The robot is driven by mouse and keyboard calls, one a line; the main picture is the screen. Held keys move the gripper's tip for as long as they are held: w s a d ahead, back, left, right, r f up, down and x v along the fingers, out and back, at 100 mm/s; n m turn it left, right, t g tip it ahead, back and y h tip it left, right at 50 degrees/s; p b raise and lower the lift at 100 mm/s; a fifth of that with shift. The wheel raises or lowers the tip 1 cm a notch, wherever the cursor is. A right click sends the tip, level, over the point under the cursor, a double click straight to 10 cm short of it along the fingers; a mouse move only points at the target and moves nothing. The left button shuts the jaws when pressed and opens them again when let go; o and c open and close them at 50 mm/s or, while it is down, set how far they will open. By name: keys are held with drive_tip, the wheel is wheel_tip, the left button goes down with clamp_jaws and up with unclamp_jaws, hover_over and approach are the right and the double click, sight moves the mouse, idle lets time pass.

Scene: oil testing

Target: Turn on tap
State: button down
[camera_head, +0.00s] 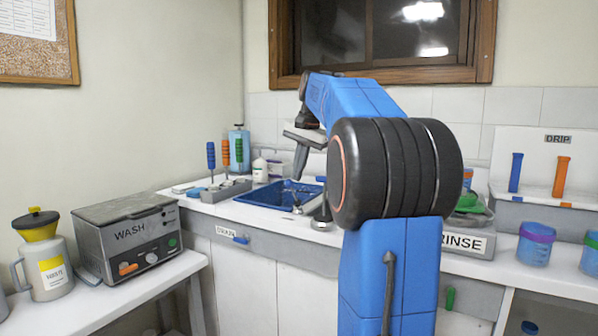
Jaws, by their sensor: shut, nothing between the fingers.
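A blue sink (262,197) is set into the white counter under the window. A small grey metal piece (321,213) stands at the sink's right edge, partly hidden behind my arm; it may be part of the tap, but I cannot tell for sure. My gripper (298,177) hangs above the sink, pointing down. It is shut with nothing held. I cannot tell whether its tips touch anything in the sink. The tap's handle cannot be made out clearly.
A WASH machine (125,238) and a yellow-topped jug (44,262) sit on the left bench. A RINSE tray (467,242) and DRIP rack (540,206) are right of my arm.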

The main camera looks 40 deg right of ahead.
drive_tip(key=a+f, duration=0.1)
drive_tip(key=s+a+f+h, duration=0.1)
drive_tip(key=a, duration=0.1)
drive_tip(key=shift+s, duration=0.1)
drive_tip(key=shift+d+r, duration=0.1)
idle(0.5)
drive_tip(key=shift+w+d+r, duration=0.25)
drive_tip(key=shift+w+d, duration=0.05)
drive_tip(key=shift+d, duration=0.3)
